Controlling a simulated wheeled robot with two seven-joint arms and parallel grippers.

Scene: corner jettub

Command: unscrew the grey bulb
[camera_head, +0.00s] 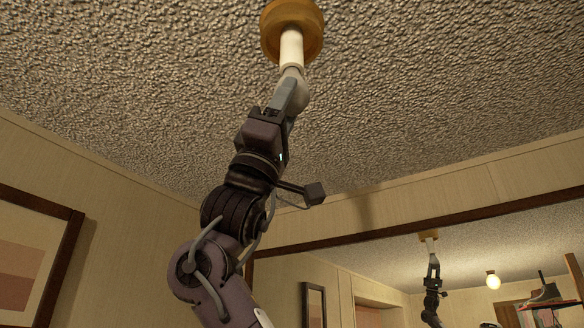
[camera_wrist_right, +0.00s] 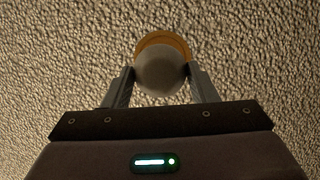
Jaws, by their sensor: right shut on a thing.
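The grey bulb (camera_head: 299,92) hangs from a white socket stem (camera_head: 291,48) under a round wooden ceiling mount (camera_head: 303,14). In the right wrist view the bulb (camera_wrist_right: 161,72) is a round grey ball between the two fingers, with the orange-brown mount (camera_wrist_right: 163,39) behind it. My right gripper (camera_head: 290,92) reaches up from below and is shut on the bulb, one finger on each side. The bulb's upper part meets the stem; the fingers hide part of its side in the head view. My left gripper is not in view.
The textured ceiling (camera_head: 130,90) is close around the gripper. A framed picture (camera_head: 36,262) hangs on the left wall. A wide mirror (camera_head: 380,265) at the lower right reflects my arm at the fixture, a lit bulb (camera_head: 493,281) and a shelf with items.

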